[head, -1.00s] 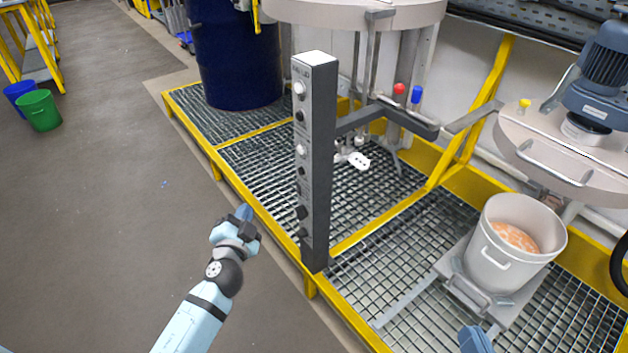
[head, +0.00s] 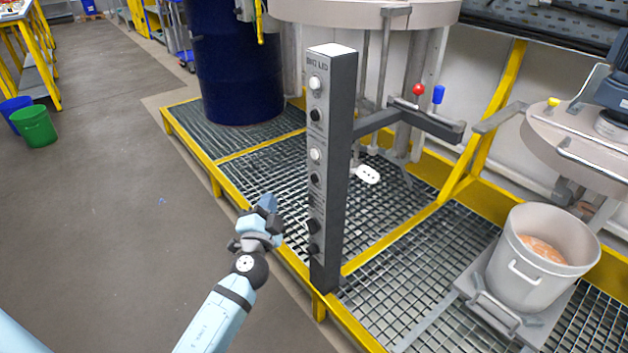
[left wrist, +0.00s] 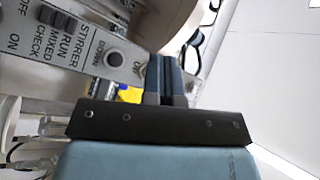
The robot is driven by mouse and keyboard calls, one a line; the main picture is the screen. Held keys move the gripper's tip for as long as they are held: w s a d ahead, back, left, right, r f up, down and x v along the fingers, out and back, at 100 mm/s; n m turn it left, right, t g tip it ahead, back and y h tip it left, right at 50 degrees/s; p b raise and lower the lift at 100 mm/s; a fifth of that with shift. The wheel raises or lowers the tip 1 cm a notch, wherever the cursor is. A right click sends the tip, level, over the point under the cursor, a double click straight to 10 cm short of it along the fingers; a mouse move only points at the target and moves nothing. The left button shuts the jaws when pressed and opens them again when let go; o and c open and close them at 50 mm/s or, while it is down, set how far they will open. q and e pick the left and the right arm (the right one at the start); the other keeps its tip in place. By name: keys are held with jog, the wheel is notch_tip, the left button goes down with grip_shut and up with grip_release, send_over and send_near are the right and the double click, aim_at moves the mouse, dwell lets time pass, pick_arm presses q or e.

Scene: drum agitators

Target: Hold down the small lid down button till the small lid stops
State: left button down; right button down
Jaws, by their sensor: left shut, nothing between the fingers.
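The dark control post (head: 333,170) stands upright in the middle, with a column of white and black buttons on its grey face. "BIG LID" is readable at its top; the lower labels are too small to read in the head view. My left gripper (head: 268,203) is shut and empty, just left of the lower buttons. In the left wrist view its closed fingers (left wrist: 165,78) overlap the panel's edge beside a button marked DOWN (left wrist: 113,58); whether they touch the panel cannot be told. The small lid (head: 585,140) hangs at right above a grey pot (head: 530,270). My right gripper is out of view.
A yellow-edged grating platform (head: 405,270) carries the post and pot. A dark blue drum (head: 235,65) stands at the back. The big lid (head: 365,10) is above and behind the post.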

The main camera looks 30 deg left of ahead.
aim_at(315, 178)
pick_arm(q)
jog(key=shift+w, duration=0.1)
jog(key=w+d, duration=0.3)
jog(key=w, duration=0.5)
jog(key=shift+d, duration=0.2)
dwell(1.1)
dwell(0.6)
jog(key=shift+w+d+b, duration=0.15)
jog(key=shift+w+b, duration=0.15)
jog(key=shift+w, duration=0.1)
